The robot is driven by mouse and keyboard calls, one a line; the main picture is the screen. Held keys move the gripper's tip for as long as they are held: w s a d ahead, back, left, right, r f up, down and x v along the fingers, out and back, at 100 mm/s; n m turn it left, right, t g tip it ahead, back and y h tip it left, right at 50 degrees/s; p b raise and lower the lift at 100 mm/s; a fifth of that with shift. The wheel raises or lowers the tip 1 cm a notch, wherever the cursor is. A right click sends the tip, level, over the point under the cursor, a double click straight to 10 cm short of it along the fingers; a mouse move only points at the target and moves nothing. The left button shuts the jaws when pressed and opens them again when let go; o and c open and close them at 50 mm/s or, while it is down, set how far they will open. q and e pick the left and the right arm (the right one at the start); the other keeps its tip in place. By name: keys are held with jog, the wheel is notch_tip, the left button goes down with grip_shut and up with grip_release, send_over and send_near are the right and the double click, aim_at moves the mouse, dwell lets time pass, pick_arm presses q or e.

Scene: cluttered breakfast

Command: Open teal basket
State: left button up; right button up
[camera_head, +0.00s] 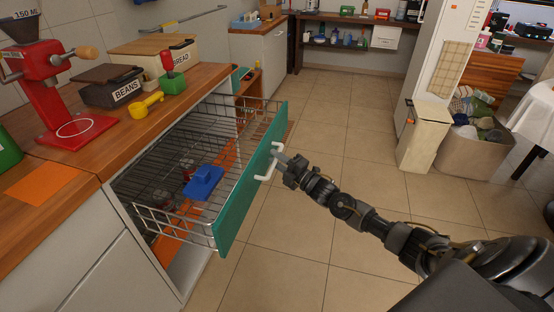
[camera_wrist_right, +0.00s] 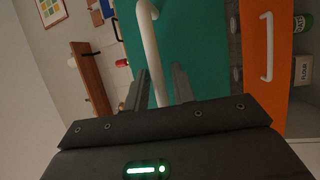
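The teal basket is a wire drawer with a teal front (camera_head: 250,180), standing well out from the wooden counter. Its white bar handle (camera_head: 266,163) is on the outer face. My right gripper (camera_head: 282,158) is at this handle. In the right wrist view the two fingers (camera_wrist_right: 162,86) stand apart on either side of the white handle (camera_wrist_right: 151,40), with small gaps visible, against the teal front (camera_wrist_right: 195,40). A blue object (camera_head: 203,182) shows in the wire basket. My left gripper is not in view.
An orange front (camera_wrist_right: 262,70) with its own white handle shows beside the teal one. On the counter stand a red grinder (camera_head: 60,95), a beans box (camera_head: 110,87) and a bread box (camera_head: 150,58). Tiled floor (camera_head: 335,110) is clear beyond my right arm.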

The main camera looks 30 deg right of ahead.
jog(key=shift+o, duration=0.6)
jog(key=shift+s+d, duration=0.1)
jog(key=shift+s, duration=0.15)
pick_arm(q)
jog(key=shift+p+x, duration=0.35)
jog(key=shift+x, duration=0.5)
pick_arm(e)
jog(key=v, duration=1)
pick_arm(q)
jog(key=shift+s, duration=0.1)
pick_arm(e)
jog(key=shift+s+f, duration=0.1)
